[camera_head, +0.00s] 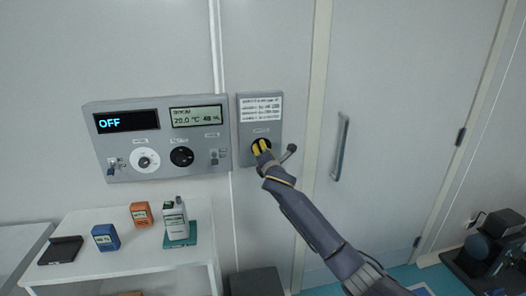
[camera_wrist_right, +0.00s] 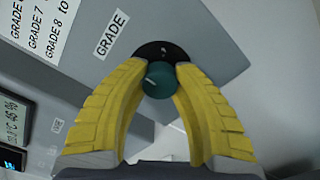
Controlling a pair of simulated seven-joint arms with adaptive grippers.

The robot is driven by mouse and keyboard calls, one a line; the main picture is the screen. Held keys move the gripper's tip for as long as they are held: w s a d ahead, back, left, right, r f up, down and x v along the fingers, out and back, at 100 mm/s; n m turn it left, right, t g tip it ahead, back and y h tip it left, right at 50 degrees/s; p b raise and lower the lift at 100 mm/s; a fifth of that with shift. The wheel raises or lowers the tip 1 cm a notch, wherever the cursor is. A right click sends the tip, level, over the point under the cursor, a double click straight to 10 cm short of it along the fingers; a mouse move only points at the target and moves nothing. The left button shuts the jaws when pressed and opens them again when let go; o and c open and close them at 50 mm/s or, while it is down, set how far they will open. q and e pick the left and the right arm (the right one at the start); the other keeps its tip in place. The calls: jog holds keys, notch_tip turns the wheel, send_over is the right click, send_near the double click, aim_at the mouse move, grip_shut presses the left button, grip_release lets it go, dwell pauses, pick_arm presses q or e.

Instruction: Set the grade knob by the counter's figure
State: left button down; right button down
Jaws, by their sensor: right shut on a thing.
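The grade knob (camera_wrist_right: 158,82) is a teal knob on a black round plate, below a label reading GRADE (camera_wrist_right: 111,35) in the right wrist view. My right gripper (camera_wrist_right: 160,72), with yellow fingers, is shut on it, one finger on each side; a light pointer line shows on the knob. In the head view my right gripper (camera_head: 261,146) covers the knob on the narrow grey panel (camera_head: 245,126). A white handheld device (camera_head: 175,214), possibly the counter, stands on a green base on the shelf; its figure is too small to read. My left gripper is out of view.
A grade list (camera_head: 261,108) is above the knob, only partly legible. The wide panel (camera_head: 130,172) left of it has a dark display (camera_head: 127,121) reading OFF, a 20.0 °C display (camera_head: 195,117) and two dials. Blue (camera_head: 105,237) and orange (camera_head: 141,214) boxes stand on the shelf.

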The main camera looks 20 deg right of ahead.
jog(key=m, duration=0.5)
jog(key=shift+m, duration=0.3)
jog(key=m, duration=0.6)
jog(key=shift+f, duration=0.1)
jog(key=m, duration=0.6)
jog(key=shift+m, duration=0.3)
jog(key=m, duration=0.5)
jog(key=shift+f+m, duration=0.1)
jog(key=shift+m, duration=0.2)
jog(key=c, duration=0.9)
grip_release()
jog(key=shift+c, duration=0.2)
